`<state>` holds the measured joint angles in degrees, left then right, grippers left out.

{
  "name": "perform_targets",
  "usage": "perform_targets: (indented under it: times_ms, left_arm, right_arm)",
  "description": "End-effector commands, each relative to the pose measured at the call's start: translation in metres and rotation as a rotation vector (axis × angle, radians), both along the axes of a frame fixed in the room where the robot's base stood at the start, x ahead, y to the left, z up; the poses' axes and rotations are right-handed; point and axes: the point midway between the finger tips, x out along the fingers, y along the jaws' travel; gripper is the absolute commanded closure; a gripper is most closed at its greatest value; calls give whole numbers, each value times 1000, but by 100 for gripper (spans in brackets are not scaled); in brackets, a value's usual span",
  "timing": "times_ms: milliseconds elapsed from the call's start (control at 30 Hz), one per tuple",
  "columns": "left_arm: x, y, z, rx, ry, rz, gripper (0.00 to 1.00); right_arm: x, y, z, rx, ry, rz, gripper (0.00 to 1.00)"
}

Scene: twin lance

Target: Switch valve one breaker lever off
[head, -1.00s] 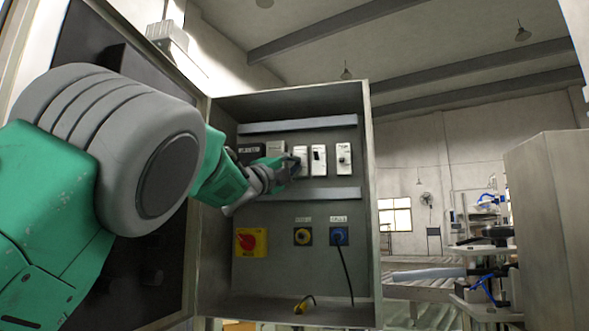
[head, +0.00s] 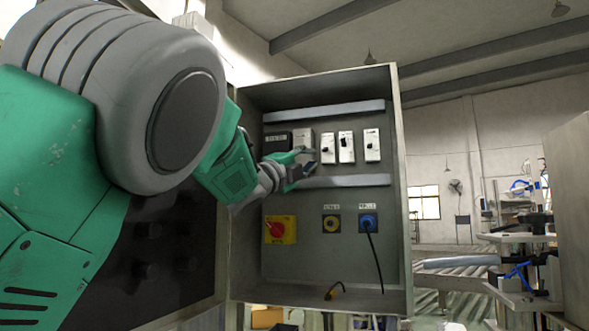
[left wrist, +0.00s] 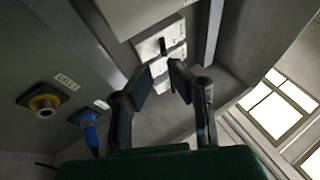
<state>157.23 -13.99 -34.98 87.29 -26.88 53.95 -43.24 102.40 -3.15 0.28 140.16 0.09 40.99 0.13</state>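Inside the open grey cabinet is a row of white breakers with dark levers: a left one (head: 327,148), a middle one (head: 346,147) and a right one (head: 372,145). Their labels are too small to read, so I cannot tell which is valve one. My left gripper (head: 311,161) is open and empty, just left of and slightly below the left white breaker. In the left wrist view my gripper (left wrist: 160,72) shows two spread fingers, with a breaker and its dark lever (left wrist: 163,46) beyond the tips. My right gripper is out of view.
Below the breakers are a grey rail (head: 345,181), a red knob on a yellow plate (head: 280,230), a yellow socket (head: 331,224) and a blue plug (head: 368,222) with a hanging cable. The cabinet's right wall (head: 400,180) bounds the space.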

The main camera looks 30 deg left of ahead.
Motion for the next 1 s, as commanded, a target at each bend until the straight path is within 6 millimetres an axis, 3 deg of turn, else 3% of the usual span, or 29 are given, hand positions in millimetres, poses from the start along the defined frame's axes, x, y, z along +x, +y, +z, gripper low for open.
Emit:
perform_targets:
  times_ms: [200, 400, 1000]
  left_arm:
    - [-37, 7, -18, -2, 2, 2, 84]
    - [-54, 10, -27, -1, 1, 0, 84]
    - [-57, 11, -29, -1, 2, 0, 84]
  right_arm:
    - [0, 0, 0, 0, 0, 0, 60]
    - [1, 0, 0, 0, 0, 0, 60]
    - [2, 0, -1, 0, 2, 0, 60]
